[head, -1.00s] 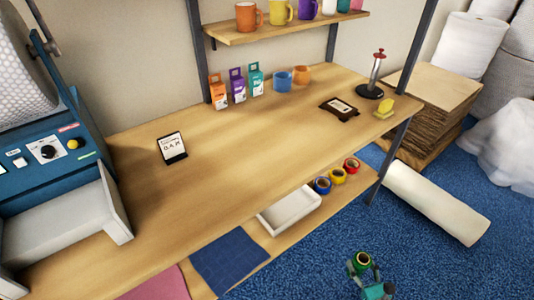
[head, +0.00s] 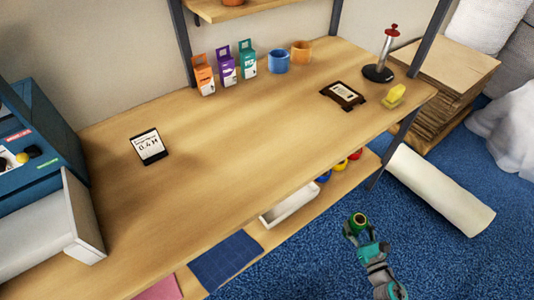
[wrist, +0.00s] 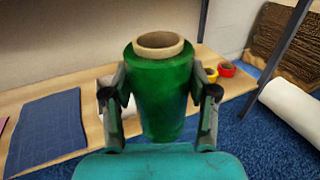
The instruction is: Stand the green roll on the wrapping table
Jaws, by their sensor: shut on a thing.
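The green roll (wrist: 160,92), with a tan core at its top, stands upright between the fingers of my gripper (wrist: 163,100) in the wrist view. The fingers are shut on its sides. In the head view the green roll (head: 357,222) is at the end of my gripper (head: 362,229), over the blue floor in front of the wrapping table (head: 200,180). The roll is apart from the table, to the right of its front edge. The lower part of the roll is hidden by the gripper in the head view.
The table's middle is bare. The lower shelf holds a white tray (head: 290,204) and coloured tapes. A white roll (head: 435,190) lies on the floor.

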